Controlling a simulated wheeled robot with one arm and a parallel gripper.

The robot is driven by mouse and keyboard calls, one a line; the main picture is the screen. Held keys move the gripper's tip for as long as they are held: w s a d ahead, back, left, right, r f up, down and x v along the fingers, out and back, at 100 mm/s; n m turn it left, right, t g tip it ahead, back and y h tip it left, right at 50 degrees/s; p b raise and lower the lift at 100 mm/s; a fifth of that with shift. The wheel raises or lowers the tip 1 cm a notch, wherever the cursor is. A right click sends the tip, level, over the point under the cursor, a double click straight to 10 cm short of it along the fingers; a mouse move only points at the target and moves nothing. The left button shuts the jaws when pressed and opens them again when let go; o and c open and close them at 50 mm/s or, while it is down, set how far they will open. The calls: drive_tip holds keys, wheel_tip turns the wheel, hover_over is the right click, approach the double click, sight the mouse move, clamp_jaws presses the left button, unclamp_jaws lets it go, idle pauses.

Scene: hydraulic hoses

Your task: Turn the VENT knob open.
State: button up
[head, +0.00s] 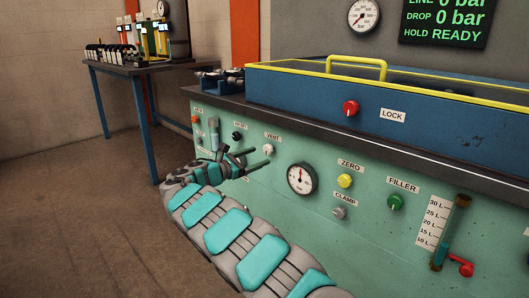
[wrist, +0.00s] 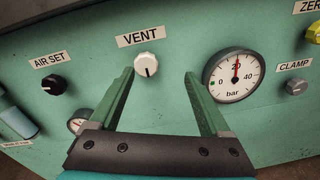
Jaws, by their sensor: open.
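The VENT knob (head: 268,149) is a small white knob under its label on the green panel. In the wrist view the white VENT knob (wrist: 147,64) has a dark mark on its face pointing down. My gripper (head: 256,158) is in front of the panel, just below and left of the knob in the head view. In the wrist view my gripper (wrist: 160,75) is open, with its two green fingers apart to the left and right of the knob. Nothing is between the fingers that I can see touching them.
A pressure gauge (wrist: 236,77) sits close to the right finger. The black AIR SET knob (wrist: 52,85) is to the left. The yellow ZERO knob (head: 345,181), grey CLAMP knob (head: 339,213) and green FILLER knob (head: 396,202) are further right. A red LOCK knob (head: 350,108) is above.

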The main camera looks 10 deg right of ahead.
sight(266, 151)
drive_tip(key=shift+n+t, duration=0.3)
drive_tip(key=shift+n, duration=0.1)
drive_tip(key=shift+w+d+f+p, duration=0.1)
drive_tip(key=shift+w+d+p, duration=0.05)
drive_tip(key=shift+w+d, duration=0.65)
drive_tip(key=shift+w+d+f+p, duration=0.15)
drive_tip(key=shift+w+d, duration=0.4)
drive_tip(key=shift+w, duration=0.5)
drive_tip(key=shift+w+d+f+p, duration=0.1)
drive_tip(key=shift+w+d, duration=0.55)
drive_tip(key=shift+w, duration=0.3)
clamp_jaws()
